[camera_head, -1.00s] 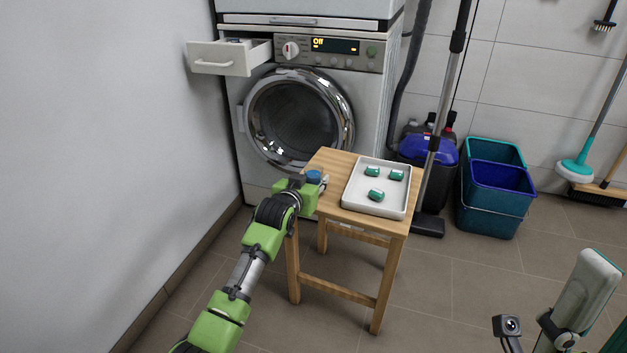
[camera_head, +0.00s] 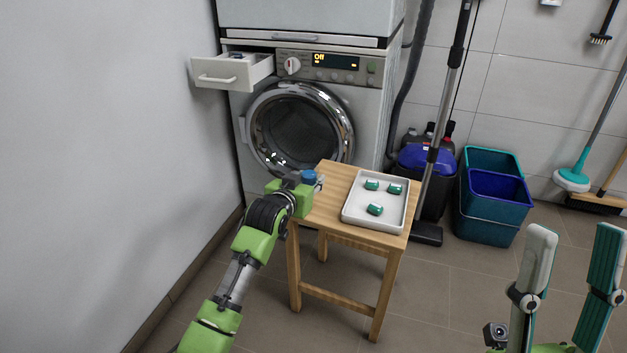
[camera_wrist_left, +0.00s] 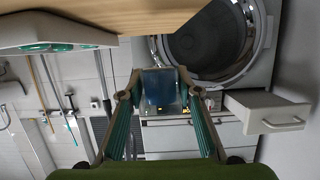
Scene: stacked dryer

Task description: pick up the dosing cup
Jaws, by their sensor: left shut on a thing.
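The blue dosing cup (camera_head: 309,177) is held at the end of my left arm, over the left part of the wooden stool's top (camera_head: 330,202). In the left wrist view, the dosing cup (camera_wrist_left: 160,90) sits between the two fingers of my left gripper (camera_wrist_left: 158,92), which is shut on it. A gap shows there between the cup and the stool's edge. My left gripper (camera_head: 312,183) is partly hidden by its own wrist in the head view. My right gripper (camera_head: 570,250) is at the lower right, its two fingers wide apart and empty, away from the stool.
A white tray (camera_head: 350,213) with several green capsules stands on the stool. Behind is the dryer (camera_head: 365,110) with its round door and an open drawer (camera_head: 222,76). A vacuum cleaner (camera_head: 428,165) and buckets (camera_head: 492,205) stand right of the stool. A wall borders the left.

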